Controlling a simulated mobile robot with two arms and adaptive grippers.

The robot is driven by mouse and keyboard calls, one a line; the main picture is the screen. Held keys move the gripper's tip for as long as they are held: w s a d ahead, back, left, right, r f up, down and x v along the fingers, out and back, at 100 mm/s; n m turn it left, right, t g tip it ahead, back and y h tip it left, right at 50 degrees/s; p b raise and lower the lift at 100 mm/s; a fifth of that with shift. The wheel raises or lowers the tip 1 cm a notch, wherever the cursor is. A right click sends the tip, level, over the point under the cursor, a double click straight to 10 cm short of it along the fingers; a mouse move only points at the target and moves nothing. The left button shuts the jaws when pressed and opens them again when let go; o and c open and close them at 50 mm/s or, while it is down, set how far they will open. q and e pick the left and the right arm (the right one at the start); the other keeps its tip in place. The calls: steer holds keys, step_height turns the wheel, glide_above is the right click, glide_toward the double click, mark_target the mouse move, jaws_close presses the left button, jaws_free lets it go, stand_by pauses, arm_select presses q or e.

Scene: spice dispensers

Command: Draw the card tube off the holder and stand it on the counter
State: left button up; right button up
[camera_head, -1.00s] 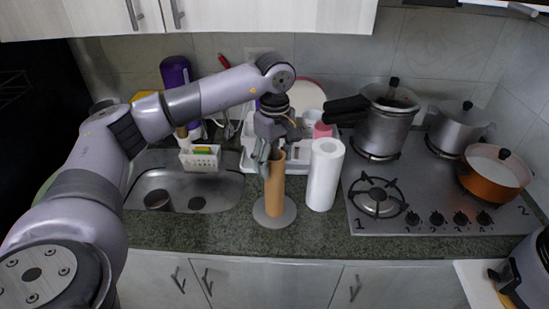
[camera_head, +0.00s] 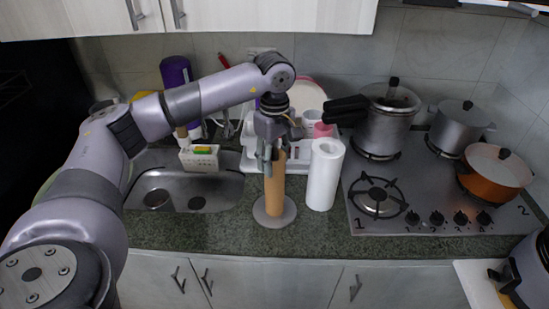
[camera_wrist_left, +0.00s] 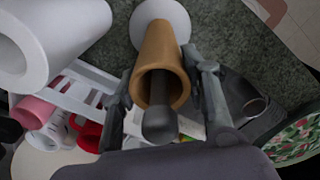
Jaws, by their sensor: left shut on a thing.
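The brown card tube (camera_head: 275,186) stands upright on the holder, whose round grey base (camera_head: 263,217) rests on the counter (camera_head: 235,234). In the left wrist view the tube (camera_wrist_left: 160,52) is around the holder's dark rod (camera_wrist_left: 160,122), whose rounded tip sticks out of the tube's open end. My left gripper (camera_head: 270,162) comes down from above onto the tube's upper end. In the left wrist view its fingers (camera_wrist_left: 162,82) lie on either side of the tube, shut on it near the rim. My right gripper is not in view.
A white paper roll (camera_head: 325,175) stands close to the right of the tube. A dish rack (camera_head: 250,150) is behind. The sink (camera_head: 222,189) is to the left, the stove (camera_head: 405,222) to the right. Bare counter lies in front of the holder.

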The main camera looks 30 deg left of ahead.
arm_select(q)
jaws_close()
